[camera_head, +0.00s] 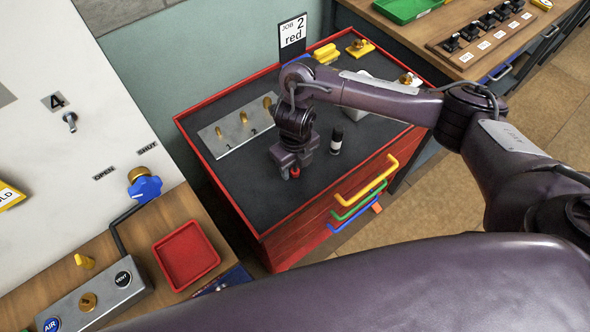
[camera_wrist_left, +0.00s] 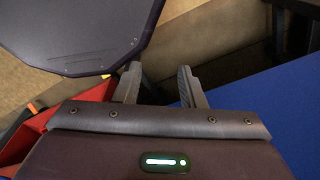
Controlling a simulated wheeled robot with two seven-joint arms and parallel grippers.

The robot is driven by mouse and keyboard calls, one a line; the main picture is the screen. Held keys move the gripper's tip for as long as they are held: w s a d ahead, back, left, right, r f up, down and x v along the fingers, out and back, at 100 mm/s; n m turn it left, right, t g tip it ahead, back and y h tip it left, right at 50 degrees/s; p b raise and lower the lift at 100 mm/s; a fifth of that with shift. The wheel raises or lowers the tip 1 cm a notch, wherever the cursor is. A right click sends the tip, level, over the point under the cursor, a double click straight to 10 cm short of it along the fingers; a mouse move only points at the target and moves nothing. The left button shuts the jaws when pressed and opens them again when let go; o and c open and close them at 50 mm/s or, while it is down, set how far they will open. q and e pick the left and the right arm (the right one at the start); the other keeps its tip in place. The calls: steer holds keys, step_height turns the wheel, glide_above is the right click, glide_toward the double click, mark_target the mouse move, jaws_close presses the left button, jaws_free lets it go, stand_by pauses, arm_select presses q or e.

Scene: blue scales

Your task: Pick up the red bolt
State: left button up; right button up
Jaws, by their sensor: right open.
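The red bolt (camera_head: 295,172) shows as a small red spot on the dark top of the red cabinet (camera_head: 262,205), right below my right gripper (camera_head: 294,168). My right gripper points down over it, and its jaws are open. The fingers hide part of the bolt, and I cannot tell whether they touch it. My left gripper (camera_wrist_left: 158,74) shows in the left wrist view with its two fingers apart and nothing between them. It does not show in the head view.
A black bottle with a white cap (camera_head: 336,142) stands close right of my right gripper. A metal plate with several brass pegs (camera_head: 236,128) lies to the left. A "JOB 2 red" sign (camera_head: 292,36) stands behind. An empty red tray (camera_head: 186,255) sits on the wooden bench at lower left.

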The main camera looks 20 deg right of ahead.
steer(key=shift+f, duration=0.5)
jaws_close()
steer(key=shift+r, duration=0.1)
